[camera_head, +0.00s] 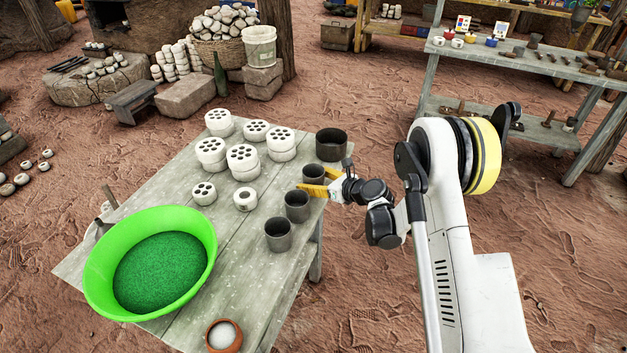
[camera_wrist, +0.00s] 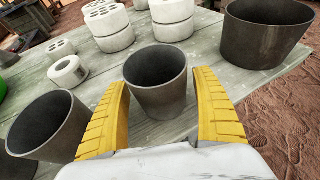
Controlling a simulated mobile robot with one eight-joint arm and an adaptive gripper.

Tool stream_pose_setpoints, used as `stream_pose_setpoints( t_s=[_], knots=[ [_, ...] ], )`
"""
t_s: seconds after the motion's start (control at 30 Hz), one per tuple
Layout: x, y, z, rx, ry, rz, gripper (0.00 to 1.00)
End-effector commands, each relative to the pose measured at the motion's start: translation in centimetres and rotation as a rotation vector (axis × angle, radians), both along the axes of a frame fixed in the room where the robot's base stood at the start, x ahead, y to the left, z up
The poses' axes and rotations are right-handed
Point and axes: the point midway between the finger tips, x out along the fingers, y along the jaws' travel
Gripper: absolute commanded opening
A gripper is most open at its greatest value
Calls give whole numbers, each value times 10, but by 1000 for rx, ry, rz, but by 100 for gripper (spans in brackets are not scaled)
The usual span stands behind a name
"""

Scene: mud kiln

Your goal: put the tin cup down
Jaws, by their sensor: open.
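A grey tin cup (camera_head: 313,174) stands upright near the right edge of the wooden table (camera_head: 165,180). My gripper (camera_head: 323,181) reaches in from the right with its yellow fingers apart. In the wrist view the same cup (camera_wrist: 158,98) stands between the two open fingers (camera_wrist: 165,105), one on each side. Its mouth is open and its inside looks empty and dark. Gaps show beside the cup's upper wall; contact lower down cannot be told. Two similar tin cups stand nearer, one in the middle (camera_head: 297,207) and one at the front (camera_head: 278,236).
A wider dark pot (camera_head: 331,145) stands just behind the cup. White pierced clay pieces (camera_head: 242,160) stand to the left. A green basin (camera_head: 150,262) and a small terracotta bowl (camera_head: 224,336) are at the table's front. Bare ground lies to the right.

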Motion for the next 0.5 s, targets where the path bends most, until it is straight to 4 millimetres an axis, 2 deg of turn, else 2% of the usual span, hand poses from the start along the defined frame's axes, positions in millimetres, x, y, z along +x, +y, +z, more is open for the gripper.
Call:
stream_pose_setpoints(
  t_s=[0.17,0.5],
  knots=[
    [-6,-8,9,0,0,-2,77],
    [-52,-59,39,0,0,-3,77]
  ],
)
